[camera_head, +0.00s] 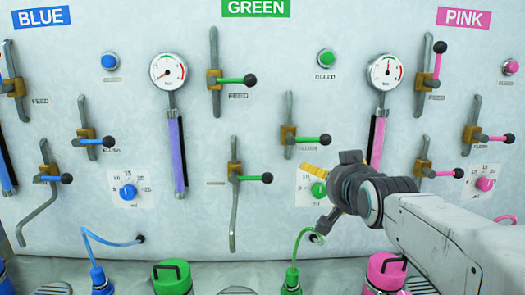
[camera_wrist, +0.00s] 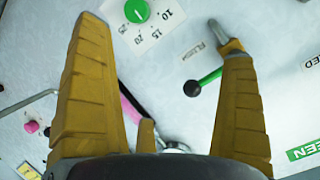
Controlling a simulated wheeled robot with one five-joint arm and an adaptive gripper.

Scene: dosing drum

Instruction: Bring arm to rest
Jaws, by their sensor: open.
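My gripper (camera_head: 316,185) is in front of the panel, between the green and pink sections, near the green dial (camera_head: 318,190). In the wrist view my gripper (camera_wrist: 163,38) is open, with its two yellow fingers spread and nothing between the tips. The green dial (camera_wrist: 137,11) shows there with its scale. The green flush lever (camera_wrist: 208,78) with a black knob shows between the fingers, towards the right one. My arm reaches in from the lower right in the head view. It hides part of the panel behind it.
The panel carries blue, green and pink sections with levers, dials and gauges. The green flush lever (camera_head: 308,141) is above my gripper. A pink-filled tube (camera_head: 377,140) stands behind. Below, a green bottle (camera_head: 173,279) and a pink bottle (camera_head: 385,273) stand along the ledge.

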